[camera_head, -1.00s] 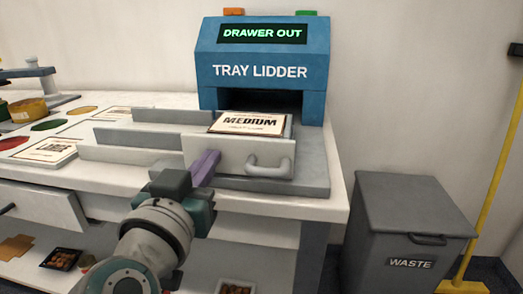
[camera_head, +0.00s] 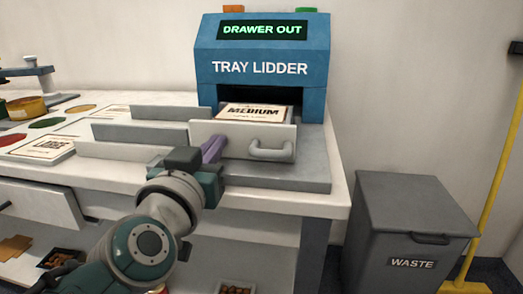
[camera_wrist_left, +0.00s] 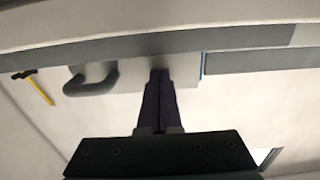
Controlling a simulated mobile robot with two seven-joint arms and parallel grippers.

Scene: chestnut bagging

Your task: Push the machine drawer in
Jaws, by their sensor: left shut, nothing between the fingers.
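The blue tray lidder (camera_head: 262,90) stands at the back of the counter. Its green display reads DRAWER OUT. Its grey drawer (camera_head: 232,137) is partly out and carries a lidded tray labelled MEDIUM (camera_head: 254,112), whose back end is at the machine's opening. My left gripper (camera_head: 212,150) is shut and empty, its purple fingertips at the left part of the drawer front, apparently touching it. In the left wrist view the shut fingers (camera_wrist_left: 160,85) meet the drawer front (camera_wrist_left: 122,78), beside the grey handle (camera_wrist_left: 90,82). My right gripper is not in view.
A grey waste bin (camera_head: 410,230) stands right of the counter, with a yellow pole (camera_head: 495,170) behind it. Long grey rails (camera_head: 130,142) and lid cards (camera_head: 45,148) lie left of the drawer. An open lower drawer (camera_head: 45,203) juts out at left.

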